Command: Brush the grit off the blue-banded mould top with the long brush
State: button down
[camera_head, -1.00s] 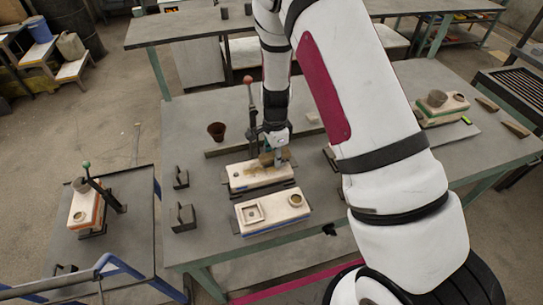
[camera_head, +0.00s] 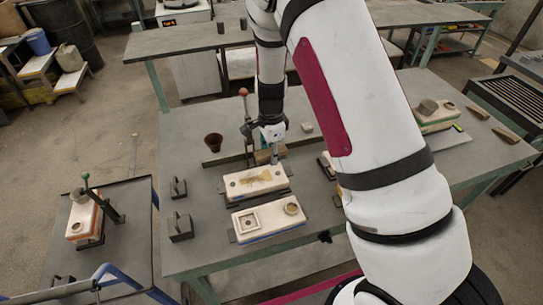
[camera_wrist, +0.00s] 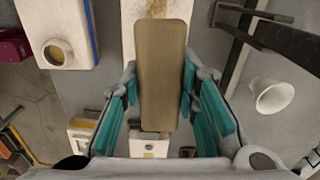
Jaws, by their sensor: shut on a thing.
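My gripper (camera_head: 274,150) is shut on the long brush (camera_head: 264,157), just behind the rear mould in the head view. The wrist view shows the brush (camera_wrist: 162,75) as a long tan block between the teal fingers (camera_wrist: 162,100). The front mould (camera_head: 262,222) has a blue band low on its side, a square recess and a round cup; its top looks clean. The rear mould (camera_head: 240,188) is pale with a brown grit smear (camera_head: 262,178) on top; its band colour is not clear. The blue-banded mould (camera_wrist: 58,30) is at left in the wrist view.
A red-knobbed lever post (camera_head: 245,115) stands behind the rear mould, with a brown pot (camera_head: 213,142) left of it. Dark brackets (camera_head: 180,227) stand at the bench's left. A green-banded mould (camera_head: 432,120) is at right. A side cart (camera_head: 120,225) holds an orange-banded mould (camera_head: 82,222).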

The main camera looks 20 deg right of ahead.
jog(key=shift+r, duration=0.1)
jog(key=shift+r+p, duration=0.3)
jog(key=shift+r, duration=1.15)
